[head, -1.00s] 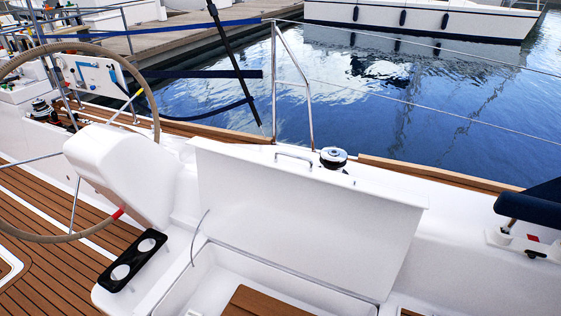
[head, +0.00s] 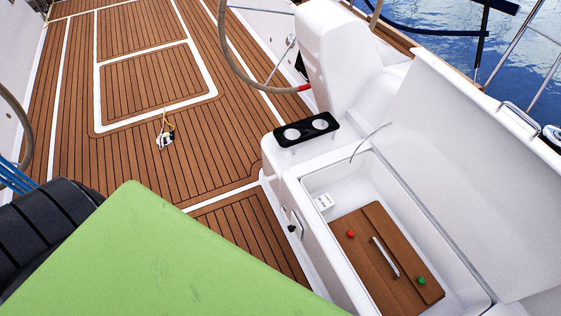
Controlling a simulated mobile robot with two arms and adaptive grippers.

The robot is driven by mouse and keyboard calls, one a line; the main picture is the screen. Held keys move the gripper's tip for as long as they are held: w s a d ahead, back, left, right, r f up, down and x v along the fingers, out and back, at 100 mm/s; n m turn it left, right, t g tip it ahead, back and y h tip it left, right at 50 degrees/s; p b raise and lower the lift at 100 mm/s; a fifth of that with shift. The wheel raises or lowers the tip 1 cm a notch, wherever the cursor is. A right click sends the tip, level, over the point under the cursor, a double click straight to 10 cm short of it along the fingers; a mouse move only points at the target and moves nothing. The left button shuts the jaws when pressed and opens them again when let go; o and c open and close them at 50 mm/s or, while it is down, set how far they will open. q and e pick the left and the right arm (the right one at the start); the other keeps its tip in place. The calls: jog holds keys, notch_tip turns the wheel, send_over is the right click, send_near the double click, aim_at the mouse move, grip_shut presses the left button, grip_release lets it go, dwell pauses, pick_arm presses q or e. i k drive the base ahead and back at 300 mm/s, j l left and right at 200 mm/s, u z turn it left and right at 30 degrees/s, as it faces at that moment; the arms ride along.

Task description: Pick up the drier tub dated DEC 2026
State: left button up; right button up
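No tub with a readable DEC 2026 date shows. A small white block with a dark-marked label (head: 323,202) sits in the left end of the open locker (head: 345,178); its print is too small to read, and I cannot tell whether it is a drier tub. A brown wooden board (head: 375,255) with a pale bar handle, a red knob (head: 351,234) and a green knob (head: 421,281) lies in the locker and hides what is under it. Neither of my grippers is in view.
The white locker lid (head: 440,150) stands open on the right. A large green surface (head: 160,260) covers the bottom left. Teak deck (head: 130,150) lies open beyond, with a small fitting (head: 165,137) on it.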

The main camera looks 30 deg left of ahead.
aim_at(325, 202)
jog(key=k+j+u, duration=0.1)
jog(key=u, duration=0.25)
jog(key=k+j+z, duration=0.1)
jog(key=j+z, duration=0.2)
jog(key=z, duration=0.15)
jog(key=k+j+z, duration=0.1)
jog(key=j+z, duration=0.15)
jog(key=z, duration=0.2)
jog(key=k+j+z, duration=0.2)
jog(key=z, duration=0.25)
